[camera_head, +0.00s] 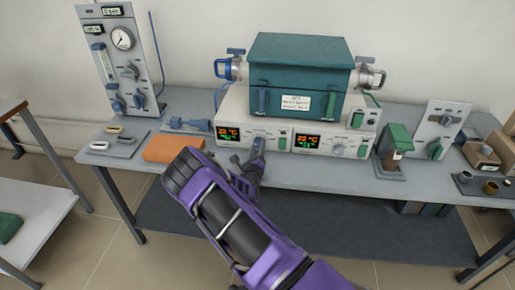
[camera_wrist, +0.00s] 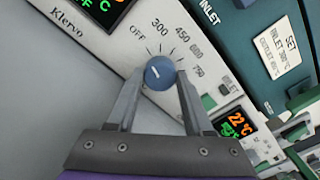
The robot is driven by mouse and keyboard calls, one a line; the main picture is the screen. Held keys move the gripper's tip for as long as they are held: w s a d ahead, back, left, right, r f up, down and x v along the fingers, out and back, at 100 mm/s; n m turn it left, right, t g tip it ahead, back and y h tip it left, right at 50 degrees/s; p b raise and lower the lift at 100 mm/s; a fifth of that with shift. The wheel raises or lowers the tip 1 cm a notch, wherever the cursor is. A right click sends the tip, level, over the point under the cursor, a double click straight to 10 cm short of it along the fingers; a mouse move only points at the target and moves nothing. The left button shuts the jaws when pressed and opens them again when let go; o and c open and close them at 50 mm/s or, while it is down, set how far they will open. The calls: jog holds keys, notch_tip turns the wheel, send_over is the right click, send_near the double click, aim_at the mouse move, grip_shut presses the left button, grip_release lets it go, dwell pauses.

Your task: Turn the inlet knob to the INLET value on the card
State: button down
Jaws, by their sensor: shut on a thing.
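The blue inlet knob (camera_wrist: 164,66) sits on the white control panel in the wrist view, between my two fingers. Its white mark points up and left, toward the OFF side of the dial. The dial is marked OFF, 300, 450, 600 and 750. My gripper (camera_wrist: 160,80) is shut on the knob, one finger on each side. In the head view my gripper (camera_head: 257,150) reaches the panel front and hides the knob. The white card (camera_head: 296,103) is on the teal furnace; in the wrist view the card (camera_wrist: 277,47) reads SET, INLET 300 °C; its lower line is hard to read.
The teal furnace (camera_head: 300,55) stands on the white control unit (camera_head: 365,122). A second display (camera_head: 307,141) and a pale knob (camera_head: 338,150) are right of my gripper. An orange block (camera_head: 173,148) lies left on the bench; a green-topped device (camera_head: 396,140) stands right.

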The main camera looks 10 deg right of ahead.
jog(key=shift+m+p, duration=0.5)
jog(key=shift+m, duration=2.2)
jog(key=shift+c, duration=1.5)
grip_release()
jog(key=v, duration=1.7)
jog(key=shift+s, duration=0.2)
